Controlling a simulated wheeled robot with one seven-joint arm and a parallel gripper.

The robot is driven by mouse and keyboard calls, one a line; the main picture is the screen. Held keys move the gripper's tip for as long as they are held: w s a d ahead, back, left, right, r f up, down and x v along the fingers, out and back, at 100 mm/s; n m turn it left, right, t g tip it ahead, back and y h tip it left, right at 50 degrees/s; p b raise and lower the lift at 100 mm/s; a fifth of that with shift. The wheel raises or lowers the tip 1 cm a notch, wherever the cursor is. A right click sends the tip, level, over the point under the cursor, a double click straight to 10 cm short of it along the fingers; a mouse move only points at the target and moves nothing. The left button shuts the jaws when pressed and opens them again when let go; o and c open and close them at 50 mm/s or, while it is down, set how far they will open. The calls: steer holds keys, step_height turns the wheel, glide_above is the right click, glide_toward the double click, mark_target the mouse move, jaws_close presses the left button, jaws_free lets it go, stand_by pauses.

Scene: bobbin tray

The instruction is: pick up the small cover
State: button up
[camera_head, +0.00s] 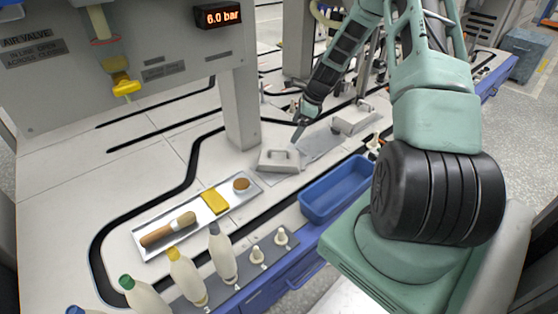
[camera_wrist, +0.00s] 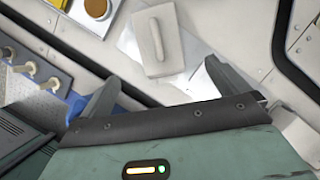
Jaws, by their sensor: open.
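The small cover (camera_head: 279,160) is a light grey plate with a raised handle. It lies on the white worktop, right of the metal tray, in the head view. In the wrist view the cover (camera_wrist: 172,58) lies ahead of my gripper (camera_wrist: 172,88), with its handle facing up. My gripper (camera_head: 297,134) is above and just behind the cover in the head view. In the wrist view its two fingers are spread wide with nothing between them. The cover appears clear of both fingers.
A metal tray (camera_head: 155,217) holds a brush, a yellow block and a round brown item. A blue bin (camera_head: 306,207) stands in front of the cover. Several bottles line the front edge. A grey post (camera_head: 240,110) rises behind the cover. A grey block (camera_head: 355,120) sits to the right.

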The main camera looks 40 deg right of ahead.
steer(key=b, duration=0.4)
glide_toward(279, 157)
steer(key=x, duration=0.5)
steer(key=shift+d, duration=0.1)
steer(key=b+x, duration=0.4)
steer(key=x, duration=0.1)
steer(key=shift+f, duration=0.15)
